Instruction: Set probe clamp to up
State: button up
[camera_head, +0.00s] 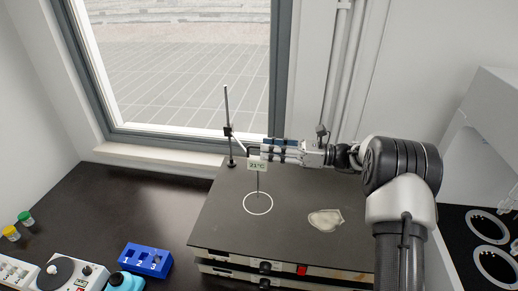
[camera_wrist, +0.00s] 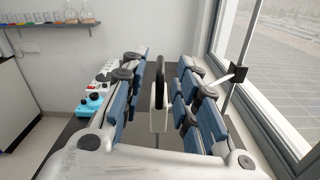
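The probe (camera_head: 257,167) has a display reading 21°C and a thin stem pointing down over the hotplate. Its black-and-white body (camera_wrist: 159,105) stands between my fingers in the wrist view, with gaps on both sides. The probe clamp (camera_head: 229,131) sits on the upright rod (camera_head: 227,108) at the left. Its dark block (camera_wrist: 238,74) and pale arm show at the right in the wrist view. My gripper (camera_head: 264,150) reaches in from the right at display height, level, and is open around the probe body. The wrist view also shows its spread fingers (camera_wrist: 163,58). My fingers partly hide the clamp arm.
The dark hotplate top (camera_head: 215,215) has a white ring (camera_head: 258,204) and a pale patch (camera_head: 325,220). The window (camera_head: 185,60) is close behind the rod. A blue numbered rack (camera_head: 146,260) and small devices stand at the front left. The table is clear at the back left.

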aim_at(259, 148)
jog(key=shift+w+a, duration=0.2)
jog(key=shift+a, duration=0.75)
jog(key=shift+w+a, duration=0.15)
jog(key=shift+a, duration=0.8)
jog(key=shift+c, duration=0.4)
grip_shut()
